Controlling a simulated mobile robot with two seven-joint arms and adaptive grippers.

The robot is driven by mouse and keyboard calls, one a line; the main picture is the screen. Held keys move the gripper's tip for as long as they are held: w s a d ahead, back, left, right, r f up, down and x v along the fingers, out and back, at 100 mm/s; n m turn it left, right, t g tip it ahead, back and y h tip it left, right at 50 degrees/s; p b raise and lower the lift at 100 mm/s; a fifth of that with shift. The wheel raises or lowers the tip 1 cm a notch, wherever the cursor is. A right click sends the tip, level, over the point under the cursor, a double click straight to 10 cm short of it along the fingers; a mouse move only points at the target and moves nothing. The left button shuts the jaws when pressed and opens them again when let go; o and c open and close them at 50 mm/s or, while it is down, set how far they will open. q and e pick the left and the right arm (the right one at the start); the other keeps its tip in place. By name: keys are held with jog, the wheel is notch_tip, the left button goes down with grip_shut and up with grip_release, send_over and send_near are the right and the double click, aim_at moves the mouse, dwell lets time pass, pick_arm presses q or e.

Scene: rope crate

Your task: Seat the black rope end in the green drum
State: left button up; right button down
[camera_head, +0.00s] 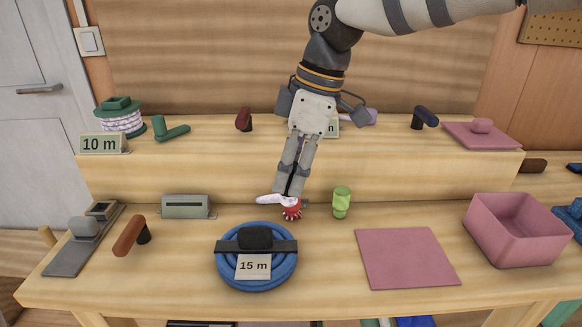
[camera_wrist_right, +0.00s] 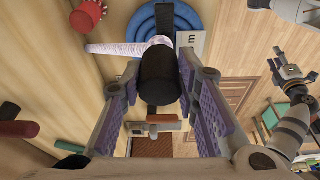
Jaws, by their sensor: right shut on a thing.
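My right gripper (camera_head: 291,190) is low over the middle of the bench, fingers down. It is shut on the black rope end (camera_wrist_right: 158,76), a black cylinder between the purple finger pads in the right wrist view. A short length of white-purple rope (camera_head: 272,200) comes out beside the fingertips. The dark green drum (camera_head: 116,104), wound with pale rope, stands on the raised shelf at the far left, well away from my right gripper. My left gripper (camera_wrist_right: 289,73) shows small at the right of the right wrist view; its opening is unclear.
A red knobbed piece (camera_head: 291,211) is right at the fingertips, and a light green piece (camera_head: 341,202) stands just right. A blue coil (camera_head: 226,270) labelled 15 m lies in front. A pink mat (camera_head: 407,258) and pink box (camera_head: 515,250) are at the right. A 10 m sign (camera_head: 103,144) stands before the drum.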

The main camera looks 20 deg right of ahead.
jog(key=s+d+f+m+h, duration=0.1)
jog(key=f+m, duration=0.2)
jog(key=m, duration=0.1)
jog(key=s+d+f+m+t+h, duration=0.1)
jog(key=s+f+m, duration=0.1)
jog(key=f+m, duration=0.2)
jog(key=s+d+f+m+t+h, duration=0.1)
jog(key=d+f+m, duration=0.1)
jog(key=f+m, duration=0.2)
jog(key=shift+s+m, duration=0.3)
jog(key=shift+m, duration=0.8)
jog(key=shift+s, duration=0.1)
